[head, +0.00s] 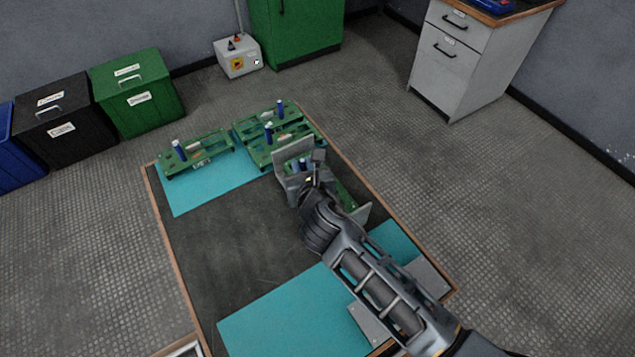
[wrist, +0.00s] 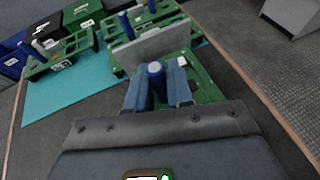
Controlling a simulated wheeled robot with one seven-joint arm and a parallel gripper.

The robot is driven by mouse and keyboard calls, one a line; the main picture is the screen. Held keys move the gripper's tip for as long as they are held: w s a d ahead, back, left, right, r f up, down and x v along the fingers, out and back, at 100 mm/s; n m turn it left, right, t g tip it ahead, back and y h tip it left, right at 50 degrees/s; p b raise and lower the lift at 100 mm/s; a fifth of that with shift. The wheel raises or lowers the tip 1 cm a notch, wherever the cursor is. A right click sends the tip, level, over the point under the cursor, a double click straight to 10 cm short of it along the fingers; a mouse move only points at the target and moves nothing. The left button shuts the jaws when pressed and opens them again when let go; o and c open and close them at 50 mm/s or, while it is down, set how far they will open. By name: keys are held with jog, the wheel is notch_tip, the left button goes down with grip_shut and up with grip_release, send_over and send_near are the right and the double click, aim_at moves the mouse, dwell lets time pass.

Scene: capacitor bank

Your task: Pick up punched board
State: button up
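A green board (wrist: 207,88) stands between two upright grey plates and shows partly in the head view (head: 346,197). A blue cylinder (wrist: 155,75) rises from it. My gripper (wrist: 157,80) is over this board, one finger on each side of the cylinder; it also shows in the head view (head: 306,172). The fingers are close to the cylinder, but I cannot tell if they press on it. My gripper hides much of the board. Green boards with cut-out holes stand at the far end: one at left (head: 209,148) and a stacked group at right (head: 283,150).
The grey plate (wrist: 150,48) stands just beyond my fingers. Teal mats lie at the far left (head: 205,187) and near end (head: 290,318) of the dark table (head: 235,245). The table's middle left is clear. Bins, a green cabinet (head: 300,30) and a drawer unit (head: 455,60) stand beyond.

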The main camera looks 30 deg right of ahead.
grip_shut()
